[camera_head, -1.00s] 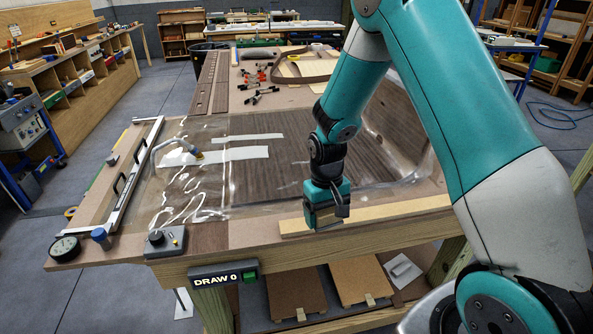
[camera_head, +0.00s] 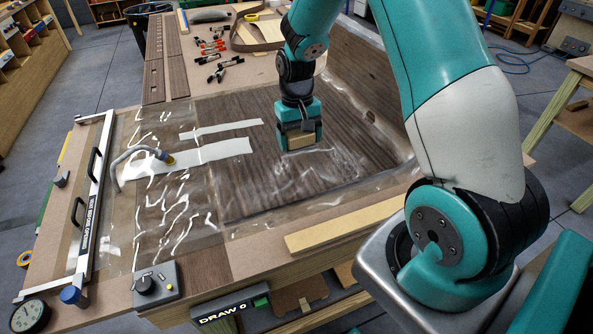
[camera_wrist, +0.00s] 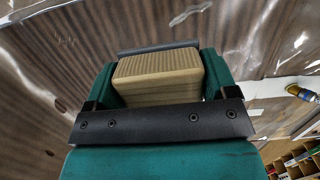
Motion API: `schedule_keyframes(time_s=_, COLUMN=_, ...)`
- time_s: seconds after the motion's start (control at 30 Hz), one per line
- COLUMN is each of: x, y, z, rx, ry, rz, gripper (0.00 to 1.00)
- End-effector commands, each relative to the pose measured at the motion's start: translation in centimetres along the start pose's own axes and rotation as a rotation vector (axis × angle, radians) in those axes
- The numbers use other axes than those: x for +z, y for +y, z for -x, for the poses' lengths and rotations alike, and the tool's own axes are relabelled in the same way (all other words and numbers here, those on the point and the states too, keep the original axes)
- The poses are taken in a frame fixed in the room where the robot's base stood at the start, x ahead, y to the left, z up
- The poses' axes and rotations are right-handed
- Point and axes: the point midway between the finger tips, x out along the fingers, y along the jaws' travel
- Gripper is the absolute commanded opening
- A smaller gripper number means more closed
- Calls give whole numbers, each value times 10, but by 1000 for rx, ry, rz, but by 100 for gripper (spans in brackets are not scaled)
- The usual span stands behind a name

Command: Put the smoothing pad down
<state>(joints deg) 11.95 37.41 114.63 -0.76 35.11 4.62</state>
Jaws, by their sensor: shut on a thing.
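My gripper (camera_head: 299,137) is shut on the smoothing pad (camera_head: 302,141), a tan block. It is over the dark veneered panel (camera_head: 250,185) under the clear vacuum bag. In the wrist view the pad (camera_wrist: 158,72) sits between the jaws, its ribbed face showing. I cannot tell whether the pad touches the bag film. A light wooden strip (camera_head: 345,232) lies along the bench's front edge, in front of the bag.
A hose with a brass fitting (camera_head: 167,158) joins the bag near white strips (camera_head: 215,152). A control box (camera_head: 157,285) and a gauge (camera_head: 30,316) stand at the front left. Clamps (camera_head: 222,68) lie at the back. The strip's top is bare.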

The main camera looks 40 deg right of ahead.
Motion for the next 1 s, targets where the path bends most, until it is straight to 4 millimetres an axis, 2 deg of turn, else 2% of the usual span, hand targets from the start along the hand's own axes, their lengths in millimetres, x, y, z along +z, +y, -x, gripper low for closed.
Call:
schedule_keyframes(time_s=0.1, x=-3, y=0, z=-32, rx=1, ry=-7, rz=0, gripper=41)
schedule_keyframes(time_s=0.3, x=-9, y=-1, z=-76, rx=1, ry=-2, rz=2, gripper=41)
schedule_keyframes(time_s=0.73, x=-16, y=-1, z=-124, rx=0, ry=0, rz=2, gripper=41)
schedule_keyframes(time_s=1.0, x=-16, y=-1, z=-128, rx=0, ry=3, rz=2, gripper=41)
